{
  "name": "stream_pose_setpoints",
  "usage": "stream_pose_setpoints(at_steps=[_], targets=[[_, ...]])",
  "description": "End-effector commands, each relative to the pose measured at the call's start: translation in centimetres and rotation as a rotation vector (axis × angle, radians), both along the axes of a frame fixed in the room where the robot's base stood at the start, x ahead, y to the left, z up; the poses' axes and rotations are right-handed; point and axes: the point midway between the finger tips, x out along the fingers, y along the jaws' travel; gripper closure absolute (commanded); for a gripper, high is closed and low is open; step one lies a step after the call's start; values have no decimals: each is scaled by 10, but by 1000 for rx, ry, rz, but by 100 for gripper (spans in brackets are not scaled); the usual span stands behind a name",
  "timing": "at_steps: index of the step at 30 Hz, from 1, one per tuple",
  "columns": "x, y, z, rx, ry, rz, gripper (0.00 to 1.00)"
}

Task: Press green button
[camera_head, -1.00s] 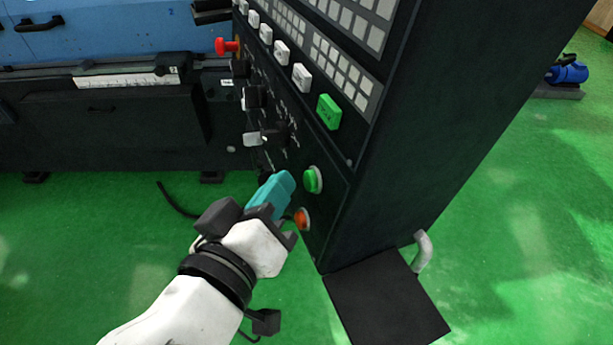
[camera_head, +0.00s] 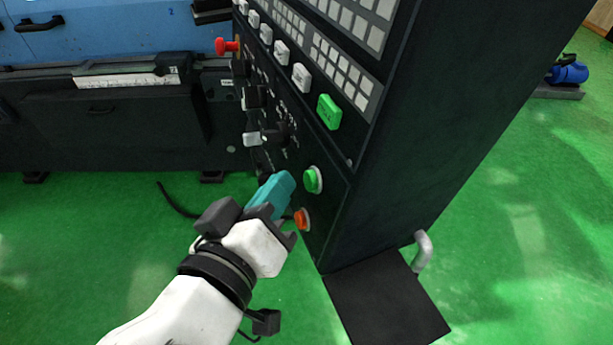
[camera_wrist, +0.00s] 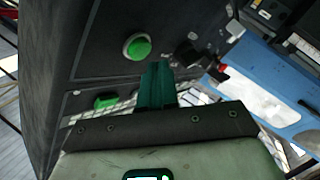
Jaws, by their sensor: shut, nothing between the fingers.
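A round green button (camera_head: 312,180) with a pale ring sits low on the dark control panel, above a round orange button (camera_head: 302,219). The round green button also shows in the wrist view (camera_wrist: 137,47), just left of and beyond my fingertips. My gripper (camera_head: 284,183) has teal fingers and is shut and empty. In the head view its tips are just left of the round green button. They look close to it, but I cannot tell the exact gap. A rectangular green button (camera_head: 329,112) is higher on the same panel and also shows in the wrist view (camera_wrist: 105,102).
The dark control cabinet (camera_head: 420,150) stands on the green floor. Black knobs (camera_head: 254,97), a red knob (camera_head: 228,46) and white buttons (camera_head: 302,77) stick out of its panel. A black plate (camera_head: 388,305) juts out below. Open floor (camera_head: 510,240) lies to the right.

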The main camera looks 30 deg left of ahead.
Motion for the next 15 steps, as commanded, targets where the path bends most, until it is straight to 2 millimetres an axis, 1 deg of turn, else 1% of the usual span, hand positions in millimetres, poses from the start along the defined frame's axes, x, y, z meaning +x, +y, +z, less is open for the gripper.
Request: stream_pose_setpoints(at_steps=[10, 15], targets=[[0, 0, 0, 0, 0, 0, 100], [4, -3, 0, 0, 0, -1, 100]])
